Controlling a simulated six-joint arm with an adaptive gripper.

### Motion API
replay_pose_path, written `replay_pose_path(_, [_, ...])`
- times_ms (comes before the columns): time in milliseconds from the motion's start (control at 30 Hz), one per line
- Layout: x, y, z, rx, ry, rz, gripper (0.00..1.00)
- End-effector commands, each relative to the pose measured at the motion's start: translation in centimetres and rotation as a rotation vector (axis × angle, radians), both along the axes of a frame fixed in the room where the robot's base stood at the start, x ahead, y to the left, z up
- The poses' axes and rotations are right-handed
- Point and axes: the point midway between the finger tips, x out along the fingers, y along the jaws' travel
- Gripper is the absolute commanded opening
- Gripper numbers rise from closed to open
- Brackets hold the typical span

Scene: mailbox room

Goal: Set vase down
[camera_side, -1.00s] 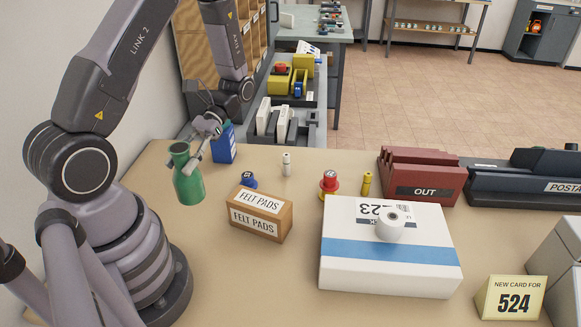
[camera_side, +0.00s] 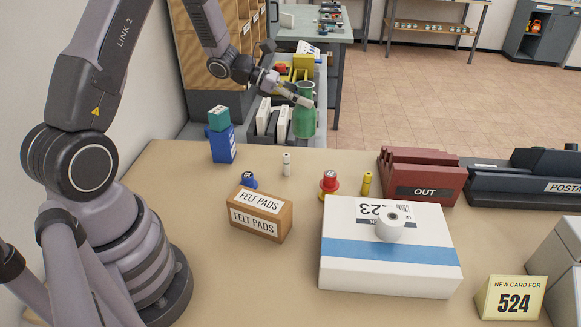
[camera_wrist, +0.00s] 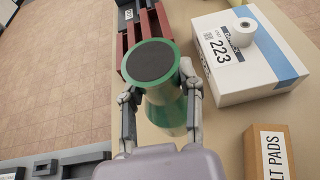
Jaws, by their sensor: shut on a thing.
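The vase is green and bottle-shaped (camera_side: 304,118). My gripper (camera_side: 309,99) is shut on it near its upper part and holds it upright, over the far edge of the table in the side view. In the wrist view the vase (camera_wrist: 152,72) sits between my two fingers (camera_wrist: 158,95), one on each side, with its round dark end facing the camera. The tan table (camera_side: 200,262) is below and in front of it. The side view does not clearly show the gap between the vase's bottom and the table.
A white box (camera_side: 350,275) bears a paper roll (camera_side: 390,226). Near it are a felt pads box (camera_side: 258,226), red OUT tray (camera_side: 425,178), red stamp (camera_side: 329,182), yellow bottle (camera_side: 367,183), white bottle (camera_side: 286,164) and blue box (camera_side: 222,146). The table's front left is bare.

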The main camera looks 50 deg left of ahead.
Motion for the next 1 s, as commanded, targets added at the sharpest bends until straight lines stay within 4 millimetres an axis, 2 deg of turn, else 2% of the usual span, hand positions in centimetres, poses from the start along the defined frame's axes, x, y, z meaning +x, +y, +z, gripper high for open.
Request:
replay_pose_path(33, [-0.2, -0.1, -1.2, -0.004, 0.009, -0.007, 0.0])
replay_pose_path(200, [-0.2, -0.2, -3.6, -0.003, 0.008, -0.01, 0.0])
replay_pose_path(400, [0.5, -0.2, -5.3, -0.002, 0.004, -0.011, 0.0])
replay_pose_path(467, [1.4, -0.1, -5.8, -0.001, 0.002, -0.013, 0.0])
replay_pose_path(767, [9.0, 0.3, -9.2, 0.0, 0.001, -0.015, 0.0])
replay_pose_path(800, [9.7, 0.3, -10.1, -0.001, 0.004, -0.015, 0.0])
replay_pose_path(1000, [12.4, 0.6, -13.5, -0.001, 0.003, -0.013, 0.0])
